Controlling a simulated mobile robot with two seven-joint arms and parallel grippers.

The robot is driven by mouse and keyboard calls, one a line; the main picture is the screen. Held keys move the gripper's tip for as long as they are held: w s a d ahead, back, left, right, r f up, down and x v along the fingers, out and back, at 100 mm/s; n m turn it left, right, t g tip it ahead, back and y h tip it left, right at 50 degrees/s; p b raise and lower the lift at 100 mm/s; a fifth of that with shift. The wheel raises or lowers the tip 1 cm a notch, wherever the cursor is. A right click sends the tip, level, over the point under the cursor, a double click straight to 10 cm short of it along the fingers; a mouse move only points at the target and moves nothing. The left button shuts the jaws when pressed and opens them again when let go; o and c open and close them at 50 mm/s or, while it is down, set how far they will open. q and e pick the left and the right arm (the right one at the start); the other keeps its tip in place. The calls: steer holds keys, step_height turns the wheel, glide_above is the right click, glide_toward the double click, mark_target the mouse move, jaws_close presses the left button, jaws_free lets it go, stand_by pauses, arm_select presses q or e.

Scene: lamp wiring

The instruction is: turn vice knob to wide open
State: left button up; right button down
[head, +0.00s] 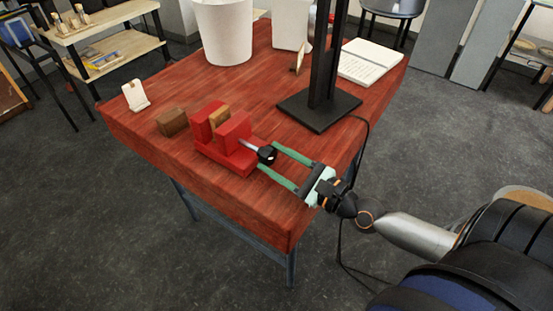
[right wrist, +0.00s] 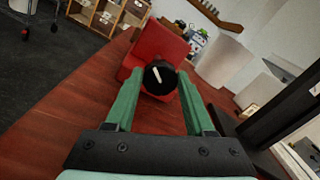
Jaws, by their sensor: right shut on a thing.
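The red vice (head: 224,138) stands on the red wooden table near its front edge. A light brown block (head: 218,118) sits between its jaws. Its black knob (head: 267,155) is on the right end of a silver screw. In the right wrist view the knob (right wrist: 160,77) faces me, with a white mark tilted on its face, and the red vice (right wrist: 158,45) is behind it. My right gripper (head: 267,158) has its green fingers on both sides of the knob, shut on it. My left gripper is not in view.
A dark brown block (head: 172,122) lies left of the vice, and a white stand (head: 135,95) is beyond it. A black lamp post base (head: 320,108) stands close behind my right gripper, with a cable (head: 362,150) hanging over the edge. A white bin (head: 224,32) and an open book (head: 369,62) are farther back.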

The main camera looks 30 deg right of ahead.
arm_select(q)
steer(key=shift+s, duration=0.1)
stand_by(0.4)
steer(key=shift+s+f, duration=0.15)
arm_select(e)
steer(key=shift+c, duration=1.3)
jaws_free()
steer(key=shift+s, duration=0.1)
steer(key=shift+s+d+f, duration=0.1)
steer(key=shift+s, duration=0.1)
steer(key=b+v, duration=0.1)
steer(key=v, duration=0.3)
steer(key=shift+s+d+f, duration=0.1)
steer(key=shift+s, duration=0.25)
arm_select(q)
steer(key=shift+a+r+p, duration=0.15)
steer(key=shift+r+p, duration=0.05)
steer(key=shift+p, duration=0.6)
arm_select(e)
steer(key=v, duration=0.7)
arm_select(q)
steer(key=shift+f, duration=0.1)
arm_select(e)
steer(key=shift+d, duration=0.1)
